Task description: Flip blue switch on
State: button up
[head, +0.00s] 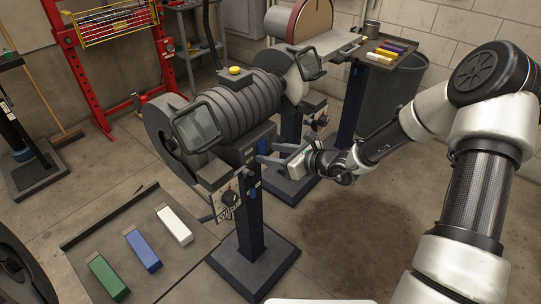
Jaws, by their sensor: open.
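A bench grinder (235,110) stands on a dark pedestal in the middle of the head view. A small blue part (253,192), which looks like the blue switch, sits low on its front, right of a control box (228,197) with a black dial. Whether it is on or off is too small to tell. My gripper (262,154) comes from the right, fingers pointing left at the grinder's front. It is open, with nothing seen between the fingers. It is above and slightly right of the blue part; I cannot tell whether it touches the grinder.
A yellow button (234,70) is on top of the grinder. A second pedestal machine with a sanding disc (310,20) stands behind. A low grey table (190,245) at lower left carries green, blue and white bars. A dark bin (390,95) stands behind my arm. Floor at right is clear.

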jog(key=shift+w+a+f, duration=0.15)
jog(key=shift+w+a, duration=0.05)
jog(key=shift+a, duration=0.1)
